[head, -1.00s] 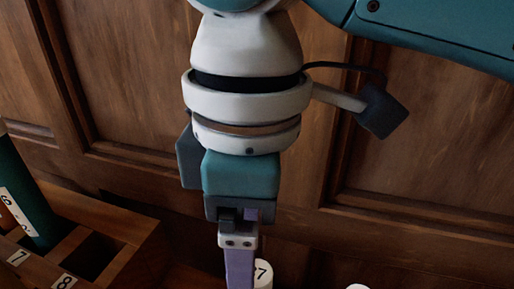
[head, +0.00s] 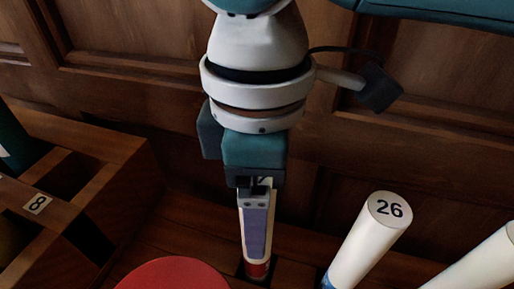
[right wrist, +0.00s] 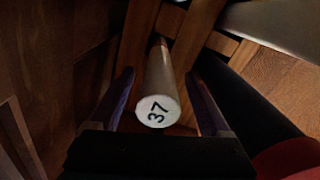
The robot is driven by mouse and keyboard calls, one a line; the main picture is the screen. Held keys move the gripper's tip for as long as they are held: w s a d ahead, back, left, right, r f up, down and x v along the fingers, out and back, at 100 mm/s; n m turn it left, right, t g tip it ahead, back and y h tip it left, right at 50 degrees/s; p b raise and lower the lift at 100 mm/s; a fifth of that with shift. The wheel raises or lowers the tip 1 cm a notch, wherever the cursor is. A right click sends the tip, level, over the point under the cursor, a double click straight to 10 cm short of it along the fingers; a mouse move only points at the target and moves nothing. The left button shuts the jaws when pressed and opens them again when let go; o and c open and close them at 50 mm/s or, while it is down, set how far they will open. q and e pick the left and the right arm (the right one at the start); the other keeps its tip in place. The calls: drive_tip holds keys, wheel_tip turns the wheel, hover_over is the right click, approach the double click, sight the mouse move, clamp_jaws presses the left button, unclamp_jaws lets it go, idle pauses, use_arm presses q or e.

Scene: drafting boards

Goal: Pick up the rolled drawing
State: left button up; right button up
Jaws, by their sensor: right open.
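A white rolled drawing marked 37 (right wrist: 158,110) stands between the two fingers of my right gripper (right wrist: 162,78) in the right wrist view. The fingers are open, one on each side, with dark gaps between them and the roll. In the head view my right gripper (head: 256,250) points down over the same roll and hides most of it. A strip of white and a red band (head: 257,269) near its lower end show there. My left gripper is not in view.
Another white roll marked 26 (head: 368,235) leans to the right, with a further white roll (head: 490,265) at the right edge. A red round thing (head: 172,277) is at the bottom. A wooden rack with an 8 label (head: 37,204) stands left. Wood panelling (head: 130,90) is behind.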

drive_tip(key=shift+r, duration=0.1)
clamp_jaws()
idle(0.6)
